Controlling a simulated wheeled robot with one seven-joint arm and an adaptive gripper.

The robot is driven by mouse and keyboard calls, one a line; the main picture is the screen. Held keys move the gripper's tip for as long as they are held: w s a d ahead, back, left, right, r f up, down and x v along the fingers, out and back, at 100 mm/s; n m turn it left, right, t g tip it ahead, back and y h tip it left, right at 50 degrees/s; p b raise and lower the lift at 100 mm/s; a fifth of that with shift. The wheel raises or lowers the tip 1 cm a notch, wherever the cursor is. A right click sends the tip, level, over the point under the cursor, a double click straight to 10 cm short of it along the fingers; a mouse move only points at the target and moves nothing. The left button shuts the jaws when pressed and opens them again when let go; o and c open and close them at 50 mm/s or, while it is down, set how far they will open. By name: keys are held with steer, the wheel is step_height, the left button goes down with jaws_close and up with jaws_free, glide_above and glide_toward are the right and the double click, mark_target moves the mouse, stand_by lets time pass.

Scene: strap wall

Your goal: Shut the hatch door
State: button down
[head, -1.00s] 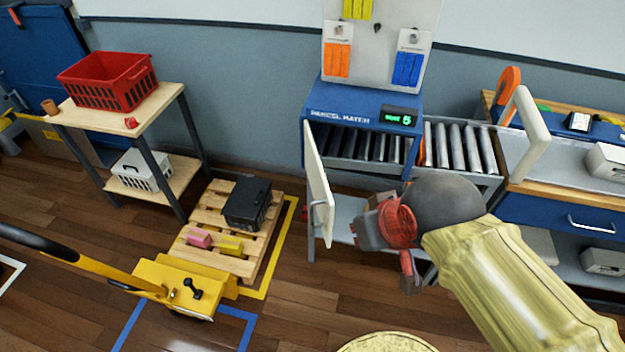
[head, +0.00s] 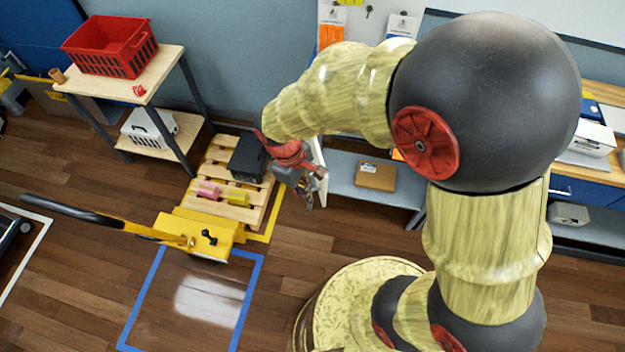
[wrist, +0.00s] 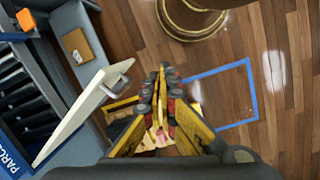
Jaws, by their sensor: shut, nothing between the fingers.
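The hatch door is a white panel that stands open, swung out from the blue parcel hatch. In the head view only a strip of the door (head: 320,158) shows beside my arm. The wrist view shows the door (wrist: 75,118) at the left, with a grey handle (wrist: 118,78) on the face towards my gripper. My gripper (head: 307,196) is on the left, handle side of the door. Its fingers (wrist: 163,82) are shut and empty, with a visible gap to the door in the wrist view. My arm hides the hatch opening in the head view; its rollers (wrist: 22,95) show in the wrist view.
A brown parcel (head: 375,176) lies on the grey shelf below. Left of my gripper, a pallet (head: 222,165) holds a black crate (head: 247,158) and small pink and yellow items. A yellow pallet truck (head: 205,235) stands before it. The blue-marked floor (head: 190,300) is clear.

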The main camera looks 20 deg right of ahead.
steer(key=w+a+f+n+p, duration=0.2)
steer(key=w+f+n, duration=0.45)
steer(key=n, duration=0.25)
steer(key=d+f, duration=0.6)
steer(key=f, duration=0.2)
steer(key=shift+w+f+t+h, duration=0.3)
steer(key=shift+f+t+h, duration=0.05)
steer(key=shift+t+h, duration=0.05)
steer(key=shift+d, duration=0.15)
